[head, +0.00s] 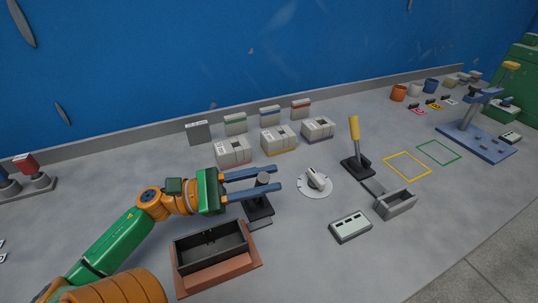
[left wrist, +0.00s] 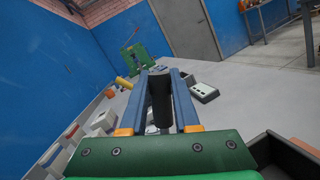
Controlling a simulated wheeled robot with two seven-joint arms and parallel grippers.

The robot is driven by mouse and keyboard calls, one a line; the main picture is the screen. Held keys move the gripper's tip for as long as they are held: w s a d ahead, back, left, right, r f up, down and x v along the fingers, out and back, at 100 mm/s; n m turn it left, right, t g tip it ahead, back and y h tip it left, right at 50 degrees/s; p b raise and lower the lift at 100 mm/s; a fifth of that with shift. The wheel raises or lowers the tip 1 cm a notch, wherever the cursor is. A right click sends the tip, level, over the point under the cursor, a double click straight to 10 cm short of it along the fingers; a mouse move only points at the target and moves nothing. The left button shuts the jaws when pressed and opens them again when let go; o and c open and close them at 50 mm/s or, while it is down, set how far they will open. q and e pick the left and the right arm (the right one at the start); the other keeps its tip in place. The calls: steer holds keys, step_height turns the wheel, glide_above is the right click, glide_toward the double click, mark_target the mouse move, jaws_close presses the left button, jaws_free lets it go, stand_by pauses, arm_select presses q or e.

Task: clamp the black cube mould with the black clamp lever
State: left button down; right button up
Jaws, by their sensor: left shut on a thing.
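The black cube mould (head: 212,262) is an open dark box on a reddish-brown base (head: 185,283) in the lower middle of the head view. The black clamp lever (head: 263,179) stands roughly upright on its dark base (head: 259,210), just behind and right of the mould. My left gripper (head: 278,178) is shut on the lever's handle, its blue fingers on either side. In the left wrist view the handle (left wrist: 160,98) stands between the fingers (left wrist: 161,88). The mould's dark corner (left wrist: 285,150) shows at the lower right there. My right gripper is not in view.
Several grey blocks (head: 233,153) stand behind my gripper. The front right of the table is clear.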

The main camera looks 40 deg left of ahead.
arm_select(q)
steer(key=shift+s+d+f+m+g+b, duration=0.35)
steer(key=shift+d+f+m+g, duration=0.1)
steer(key=shift+d+m, duration=0.3)
steer(key=c, duration=0.7)
jaws_free()
steer(key=shift+o, duration=0.2)
steer(key=s+d+r+p, duration=0.8)
steer(key=s+r+p, duration=0.3)
steer(key=r+p, duration=0.2)
steer(key=shift+s+p, duration=0.25)
steer(key=shift+p, duration=0.6)
